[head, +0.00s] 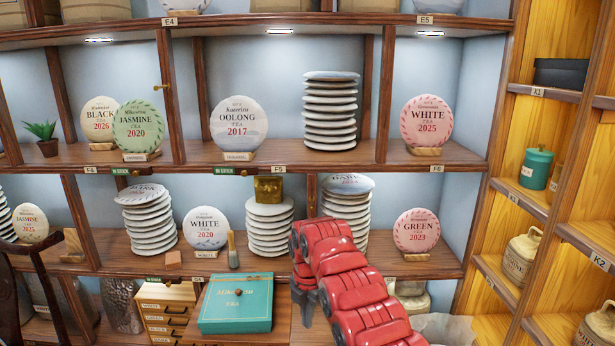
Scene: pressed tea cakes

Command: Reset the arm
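My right arm, red and jointed, comes in from the bottom right and bends in front of the lower shelf. Its dark gripper (305,309) points down at the arm's left side, just right of the teal tea box (236,303). The gripper is small and partly covered by the arm, so I cannot tell whether its fingers are open or what is between them. My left gripper is not in view.
Dark wood shelves hold stacked and upright tea cakes, including a white cake (427,121) and a pink-rimmed green tea cake (416,231). My arm partly overlaps a cake stack (346,203). A small drawer chest (166,312) stands left of the teal box. Jars line the right shelves.

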